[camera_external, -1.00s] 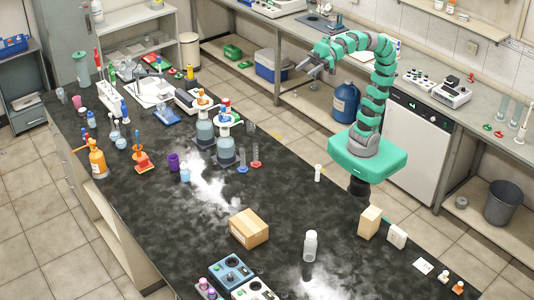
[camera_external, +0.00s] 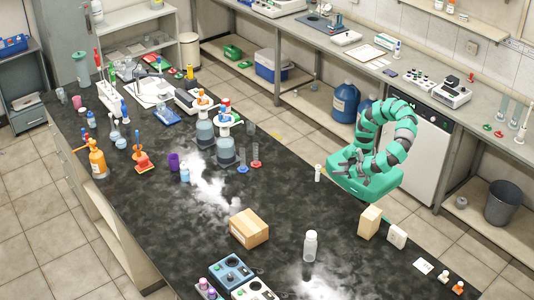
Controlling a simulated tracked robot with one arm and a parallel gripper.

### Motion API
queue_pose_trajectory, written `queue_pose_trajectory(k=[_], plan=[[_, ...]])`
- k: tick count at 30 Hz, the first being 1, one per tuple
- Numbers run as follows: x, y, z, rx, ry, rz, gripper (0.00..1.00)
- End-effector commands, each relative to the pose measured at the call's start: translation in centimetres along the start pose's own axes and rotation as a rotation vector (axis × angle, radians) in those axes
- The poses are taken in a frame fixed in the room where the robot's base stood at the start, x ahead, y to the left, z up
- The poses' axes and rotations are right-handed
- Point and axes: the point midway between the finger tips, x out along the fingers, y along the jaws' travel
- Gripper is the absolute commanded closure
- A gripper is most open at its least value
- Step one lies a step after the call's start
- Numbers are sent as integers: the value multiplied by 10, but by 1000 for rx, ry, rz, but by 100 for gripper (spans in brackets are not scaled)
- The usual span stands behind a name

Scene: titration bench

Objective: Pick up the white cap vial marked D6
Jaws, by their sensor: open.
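Two white-capped containers stand upright on the dark bench. One is a small slim white vial (camera_external: 318,173) near the bench's far right edge; the other is a larger clear bottle (camera_external: 310,246) nearer the front. Any D6 marking is too small to read, so I cannot tell which one carries it. My gripper (camera_external: 346,168) is open, with nothing seen in it. It appears just right of the slim vial, in front of my green base, apart from the vial; its height above the bench is hard to judge.
A cardboard box (camera_external: 249,228) sits left of the clear bottle. A tan block (camera_external: 370,221) and a white box (camera_external: 396,236) stand to the right. A blue control box (camera_external: 231,272) is at the front. Glassware crowds the bench's far left.

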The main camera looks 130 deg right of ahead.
Motion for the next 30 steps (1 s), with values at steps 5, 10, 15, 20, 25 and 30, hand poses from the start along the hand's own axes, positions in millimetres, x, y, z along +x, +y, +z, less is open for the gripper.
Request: queue_pose_trajectory(k=[5, 10, 15, 20, 25, 30], plan=[[1, 12, 10, 82, 94, 23, 48], [17, 15, 7, 94, 102, 33, 48], [46, 16, 4, 93, 100, 32, 48], [71, 16, 2, 93, 98, 30, 48], [84, 16, 1, 92, 98, 27, 48], [97, 17, 0, 92, 98, 30, 48]])
